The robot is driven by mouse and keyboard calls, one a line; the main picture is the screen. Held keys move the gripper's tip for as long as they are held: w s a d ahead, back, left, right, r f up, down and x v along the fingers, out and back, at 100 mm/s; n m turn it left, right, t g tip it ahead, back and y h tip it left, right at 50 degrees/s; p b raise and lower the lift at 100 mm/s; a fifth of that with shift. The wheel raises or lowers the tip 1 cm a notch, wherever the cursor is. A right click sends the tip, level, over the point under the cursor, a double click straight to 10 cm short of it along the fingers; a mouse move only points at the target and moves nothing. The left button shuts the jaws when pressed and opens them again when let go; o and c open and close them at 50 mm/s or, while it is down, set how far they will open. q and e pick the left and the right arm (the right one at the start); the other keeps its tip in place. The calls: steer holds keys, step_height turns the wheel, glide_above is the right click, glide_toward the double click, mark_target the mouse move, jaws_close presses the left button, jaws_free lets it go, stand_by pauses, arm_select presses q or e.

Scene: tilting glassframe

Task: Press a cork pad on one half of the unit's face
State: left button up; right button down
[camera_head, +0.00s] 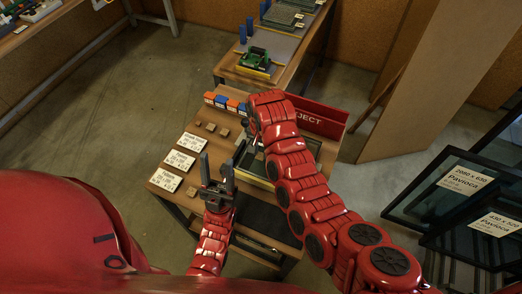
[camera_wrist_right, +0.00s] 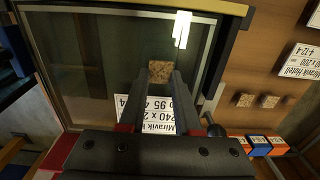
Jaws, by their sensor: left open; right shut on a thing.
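The glass unit, a dark pane in a pale frame, lies on the table; its face (camera_wrist_right: 100,60) fills much of the right wrist view. My right arm hides most of it in the head view. My right gripper (camera_wrist_right: 162,78) is shut on a small brown cork pad (camera_wrist_right: 160,72) over the face, near a white label (camera_wrist_right: 145,108). I cannot tell whether the pad touches the glass. Other cork pads (camera_wrist_right: 245,100) lie on the table beside the unit. My left gripper (camera_head: 217,165) is open and empty, fingers up, at the left of the unit.
White labels (camera_head: 182,160) lie along the table's left side. Blue and orange blocks (camera_head: 226,103) stand at its far edge, with a red reject bin (camera_head: 318,116) beside them. A second table (camera_head: 275,60) is behind. Dark framed panes (camera_head: 440,190) lean at the right.

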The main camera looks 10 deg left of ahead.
steer(key=shift+f, duration=0.25)
steer(key=c, duration=0.5)
jaws_free()
steer(key=shift+r, duration=0.15)
steer(key=shift+r+b, duration=0.7)
steer(key=shift+r, duration=0.25)
step_height(320, 180, up, 15)
steer(key=p, duration=0.4)
steer(key=shift+d+r, duration=0.1)
steer(key=shift+d, duration=0.05)
